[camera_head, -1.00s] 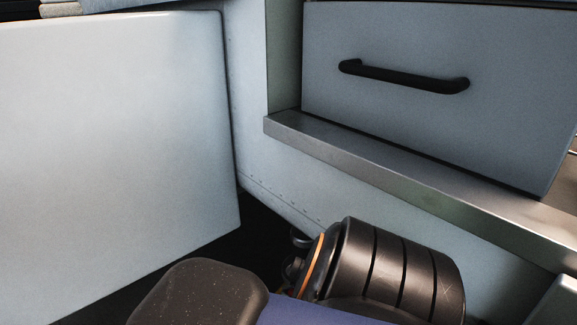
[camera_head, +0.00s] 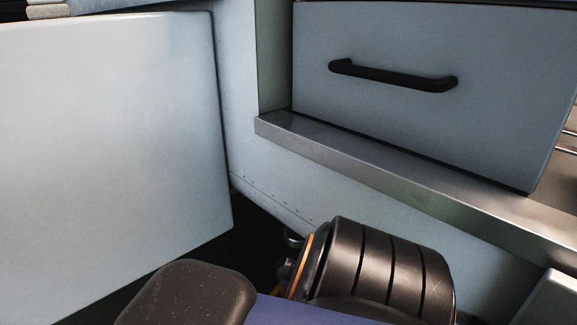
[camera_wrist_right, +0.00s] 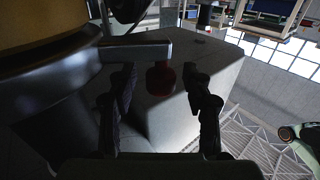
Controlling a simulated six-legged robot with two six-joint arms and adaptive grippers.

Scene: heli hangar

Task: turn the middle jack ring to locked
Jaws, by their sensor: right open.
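No jack ring can be made out for sure in either view. In the right wrist view, my right gripper (camera_wrist_right: 160,100) has its two dark fingers spread apart, with nothing gripped between them. A dark red rounded thing (camera_wrist_right: 160,79) shows between the fingers, beyond them; I cannot tell what it is. A grey bar (camera_wrist_right: 136,51) crosses in front of the upper left finger. In the head view, only dark, rounded parts of my own arm show at the bottom; the fingertips are hidden. My left gripper is not in view.
In the head view, a large pale panel (camera_head: 110,150) fills the left. A grey drawer front (camera_head: 430,120) with a black handle (camera_head: 393,77) stands at right above a metal ledge (camera_head: 400,187). A dark gap (camera_head: 255,245) lies below the panel's edge.

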